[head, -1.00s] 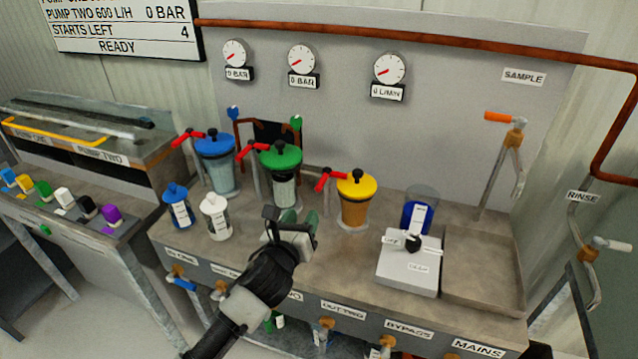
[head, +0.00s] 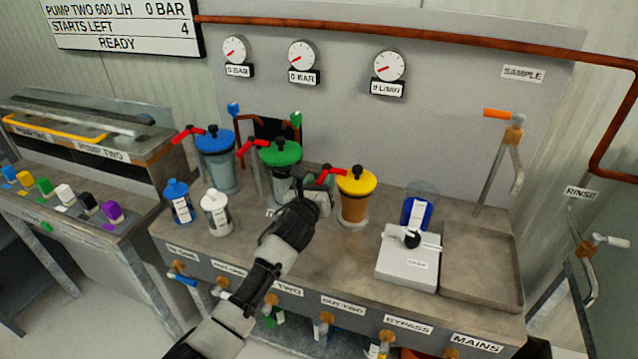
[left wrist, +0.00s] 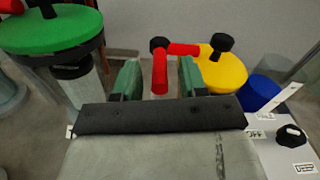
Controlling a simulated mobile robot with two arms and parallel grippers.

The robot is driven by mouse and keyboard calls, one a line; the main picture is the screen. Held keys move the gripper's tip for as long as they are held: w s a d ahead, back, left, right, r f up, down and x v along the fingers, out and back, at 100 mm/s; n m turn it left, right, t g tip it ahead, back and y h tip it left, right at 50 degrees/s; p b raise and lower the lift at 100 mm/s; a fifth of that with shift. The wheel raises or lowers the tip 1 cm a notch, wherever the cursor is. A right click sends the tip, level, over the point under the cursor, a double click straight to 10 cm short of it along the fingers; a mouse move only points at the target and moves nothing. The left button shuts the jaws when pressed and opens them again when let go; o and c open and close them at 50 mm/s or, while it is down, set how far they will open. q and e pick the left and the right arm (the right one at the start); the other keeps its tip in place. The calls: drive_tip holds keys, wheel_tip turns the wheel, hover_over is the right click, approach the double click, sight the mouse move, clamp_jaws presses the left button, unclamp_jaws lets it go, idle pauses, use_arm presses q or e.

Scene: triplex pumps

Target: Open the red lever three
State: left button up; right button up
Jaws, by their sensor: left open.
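The third red lever (head: 325,171) is beside the yellow-lidded canister (head: 355,205) in the head view. In the left wrist view the red lever (left wrist: 160,75) shows between the two green fingers of my left gripper (left wrist: 159,79), with the yellow lid (left wrist: 222,72) just beyond. My left gripper (head: 314,190) is open, close to the lever, and covers its lower part in the head view. I cannot tell whether a finger touches it. Two other red levers, one (head: 187,134) by the blue-lidded canister and one (head: 252,148) by the green-lidded canister, stand to the left.
The green-lidded canister (head: 280,155) stands close left of my gripper. The blue-lidded canister (head: 216,145), a small blue bottle (head: 177,203) and a white bottle (head: 215,213) are further left. A white box (head: 407,263) with a black knob and a tray (head: 482,267) are at right.

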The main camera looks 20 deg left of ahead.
use_arm(q)
drive_tip(key=shift+c, duration=0.3)
use_arm(e)
drive_tip(key=shift+a, duration=0.1)
use_arm(q)
clamp_jaws()
